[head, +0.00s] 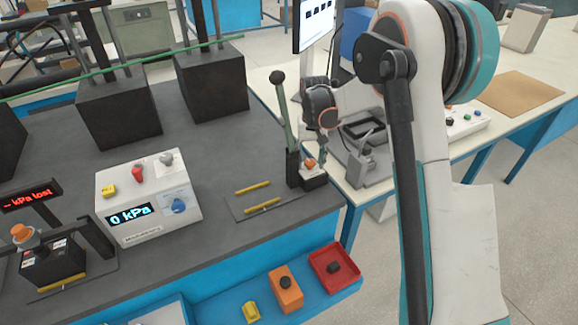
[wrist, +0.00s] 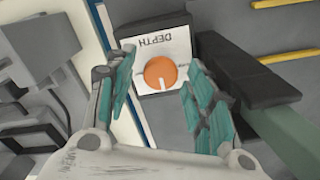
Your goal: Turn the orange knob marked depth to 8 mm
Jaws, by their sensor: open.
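The orange depth knob (wrist: 160,73) sits on a white plate marked DEPTH (wrist: 150,45) in the wrist view, where the lettering appears upside down. A pale pointer line on the knob points toward the bottom of that view. No scale numbers are legible. My gripper (wrist: 158,98) is open, with one teal finger pad on each side of the knob, apart from it as far as I can tell. In the head view the knob (head: 310,163) shows on a small black block at the bench's right end, with my gripper (head: 322,150) just above it.
A black-based lever with a green shaft (head: 287,125) stands close beside the knob. Yellow rods (head: 262,206) lie on a plate to the left. A white pressure box (head: 148,200) reads 0 kPa. A grey clamp fixture (head: 365,165) stands on the neighbouring table.

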